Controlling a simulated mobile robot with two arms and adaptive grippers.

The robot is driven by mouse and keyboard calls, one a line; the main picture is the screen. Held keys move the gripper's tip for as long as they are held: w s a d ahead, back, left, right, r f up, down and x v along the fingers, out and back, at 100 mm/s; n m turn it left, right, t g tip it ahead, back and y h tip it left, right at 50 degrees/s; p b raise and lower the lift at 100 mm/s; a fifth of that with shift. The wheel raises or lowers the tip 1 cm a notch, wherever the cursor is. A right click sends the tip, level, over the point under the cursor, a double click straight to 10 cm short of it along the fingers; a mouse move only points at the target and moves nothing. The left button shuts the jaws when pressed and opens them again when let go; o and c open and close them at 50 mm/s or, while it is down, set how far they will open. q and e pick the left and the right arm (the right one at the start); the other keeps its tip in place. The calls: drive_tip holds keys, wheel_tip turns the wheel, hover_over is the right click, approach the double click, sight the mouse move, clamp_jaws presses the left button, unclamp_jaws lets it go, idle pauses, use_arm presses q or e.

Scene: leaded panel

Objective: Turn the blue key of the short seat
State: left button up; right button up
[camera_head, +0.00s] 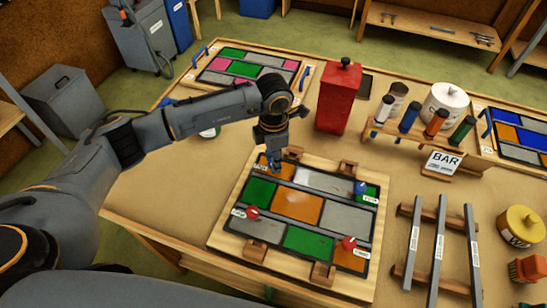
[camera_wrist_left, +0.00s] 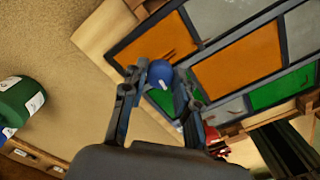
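The leaded panel (camera_head: 215,237), with orange, green and grey panes, lies in a wooden frame on the table. My left gripper (camera_head: 275,166) points down at the panel's far left corner. In the left wrist view its fingertips (camera_wrist_left: 162,74) sit on both sides of a round blue key (camera_wrist_left: 160,72) and appear closed on it. The gripper mostly hides this key in the head view. Another blue key (camera_head: 361,187) stands at the far right corner. Red keys stand at the near left (camera_head: 252,212) and near right (camera_head: 348,242). The seat labels are too small to read. My right gripper is not in view.
A red box (camera_head: 339,97) stands behind the panel. A rack (camera_head: 412,138) of coloured cylinders and a BAR sign (camera_head: 440,163) stand back right. Grey bars (camera_head: 440,240) lie on wooden rests at right. A second panel (camera_head: 248,65) lies at the back left. Bare table lies left of the panel.

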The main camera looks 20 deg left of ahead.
use_arm(q)
clamp_jaws()
drive_tip(key=shift+f+n+b, duration=0.15)
drive_tip(key=shift+n+b, duration=0.7)
drive_tip(key=shift+n, duration=0.25)
drive_tip(key=n+b, duration=0.1)
drive_tip(key=n, duration=0.1)
drive_tip(key=shift+n, duration=0.3)
drive_tip(key=n+b, duration=0.2)
drive_tip(key=n, duration=0.1)
drive_tip(key=shift+n, duration=0.4)
drive_tip(key=n+b, duration=0.2)
drive_tip(key=n, duration=0.2)
drive_tip(key=n+b, duration=0.1)
drive_tip(key=n, duration=0.4)
